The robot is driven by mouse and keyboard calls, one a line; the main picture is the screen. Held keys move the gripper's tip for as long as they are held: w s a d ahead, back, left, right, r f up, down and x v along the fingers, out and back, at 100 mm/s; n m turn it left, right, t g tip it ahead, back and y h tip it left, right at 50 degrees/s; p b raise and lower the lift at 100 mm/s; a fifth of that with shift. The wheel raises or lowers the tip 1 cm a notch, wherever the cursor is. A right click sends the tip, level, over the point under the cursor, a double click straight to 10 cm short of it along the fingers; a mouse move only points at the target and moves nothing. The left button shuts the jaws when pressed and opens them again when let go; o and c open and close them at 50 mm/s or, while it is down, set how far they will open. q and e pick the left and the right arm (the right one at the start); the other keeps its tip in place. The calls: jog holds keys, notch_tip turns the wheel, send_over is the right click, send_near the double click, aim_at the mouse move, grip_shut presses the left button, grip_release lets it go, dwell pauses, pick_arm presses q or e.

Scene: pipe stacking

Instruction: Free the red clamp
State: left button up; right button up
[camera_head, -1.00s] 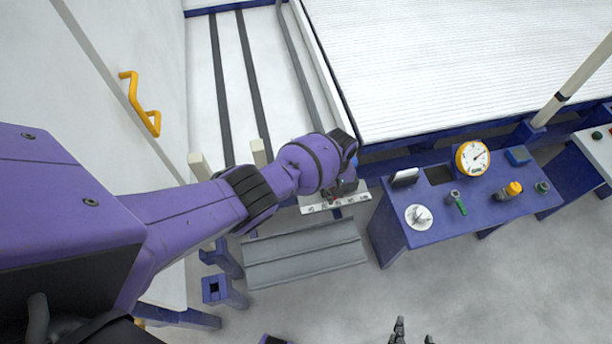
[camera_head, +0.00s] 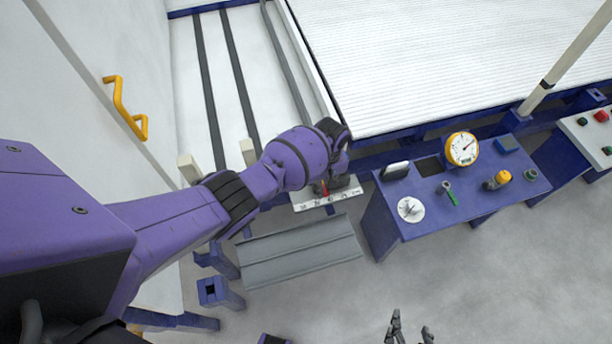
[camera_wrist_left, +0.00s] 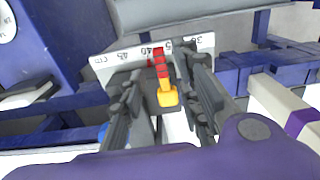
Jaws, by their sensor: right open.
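The red clamp (camera_wrist_left: 159,62) sits on a white centimetre scale (camera_wrist_left: 112,62) in the left wrist view, with a yellow-orange end (camera_wrist_left: 167,97) pointing toward me. My left gripper (camera_wrist_left: 165,85) is open, with one dark finger on each side of the clamp and visible gaps between. In the head view a small red part of the clamp (camera_head: 325,187) shows beside my left gripper (camera_head: 334,183), above the scale (camera_head: 318,204); the purple wrist hides much of that spot. My right gripper (camera_head: 410,328) is open and empty at the bottom edge, over the floor.
A grey ribbed tray (camera_head: 300,252) lies in front of the scale. A white ribbed bed (camera_head: 440,60) is behind. Open floor lies at lower right.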

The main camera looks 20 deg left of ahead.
pick_arm(q)
notch_tip(320, 180, up, 10)
jog(key=shift+f, duration=0.2)
jog(key=shift+o, duration=0.2)
jog(key=shift+f, duration=0.1)
dwell(1.0)
